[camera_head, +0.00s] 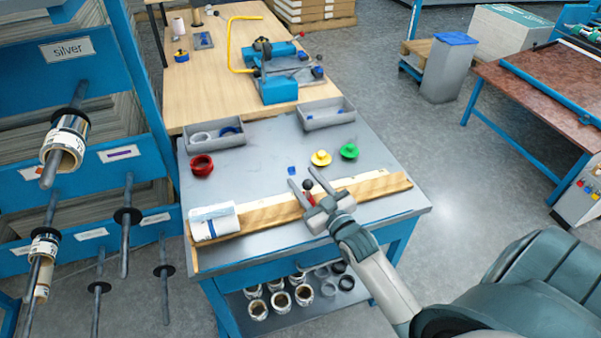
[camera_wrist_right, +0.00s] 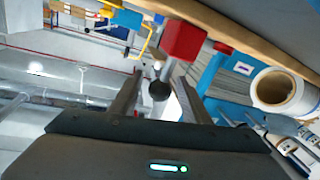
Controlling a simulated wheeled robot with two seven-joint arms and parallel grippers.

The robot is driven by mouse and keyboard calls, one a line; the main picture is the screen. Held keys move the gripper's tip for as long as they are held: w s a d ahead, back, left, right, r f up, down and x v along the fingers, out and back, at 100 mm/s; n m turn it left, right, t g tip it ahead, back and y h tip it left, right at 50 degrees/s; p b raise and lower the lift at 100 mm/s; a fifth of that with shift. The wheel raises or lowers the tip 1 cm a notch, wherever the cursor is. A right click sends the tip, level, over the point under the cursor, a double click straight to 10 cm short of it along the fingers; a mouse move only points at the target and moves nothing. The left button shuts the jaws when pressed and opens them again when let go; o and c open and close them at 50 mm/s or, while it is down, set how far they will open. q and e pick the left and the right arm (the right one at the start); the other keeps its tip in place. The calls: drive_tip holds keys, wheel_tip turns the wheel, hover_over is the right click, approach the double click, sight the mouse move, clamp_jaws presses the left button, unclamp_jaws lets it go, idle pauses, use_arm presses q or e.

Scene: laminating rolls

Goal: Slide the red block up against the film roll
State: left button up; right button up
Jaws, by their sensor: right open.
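The red block (camera_wrist_right: 185,40) shows as a cube in the right wrist view, beside the wooden board, with a pale stem and a dark round knob (camera_wrist_right: 158,90) close to it. In the head view only a small red part (camera_head: 311,199) and the dark knob (camera_head: 308,185) show at my right gripper (camera_head: 303,178). My right gripper is open, its fingers on either side of the knob; I cannot tell whether they touch it. The film roll (camera_head: 213,223) lies at the left end of the wooden board, apart from the block; a roll also shows in the wrist view (camera_wrist_right: 275,88). My left gripper is out of view.
The wooden board (camera_head: 270,212) runs along the front of the grey table (camera_head: 260,165). Behind it are a red ring (camera_head: 201,165), a yellow piece (camera_head: 321,158) and a green piece (camera_head: 349,151). Grey trays (camera_head: 215,143) stand at the back. The board between block and roll looks clear.

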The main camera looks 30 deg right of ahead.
drive_tip(key=w, duration=0.2)
drive_tip(key=shift+w+d, duration=0.1)
drive_tip(key=shift+w, duration=0.2)
clamp_jaws()
drive_tip(key=w+a+p, duration=0.2)
drive_tip(key=w+a, duration=0.1)
drive_tip(key=a, duration=1)
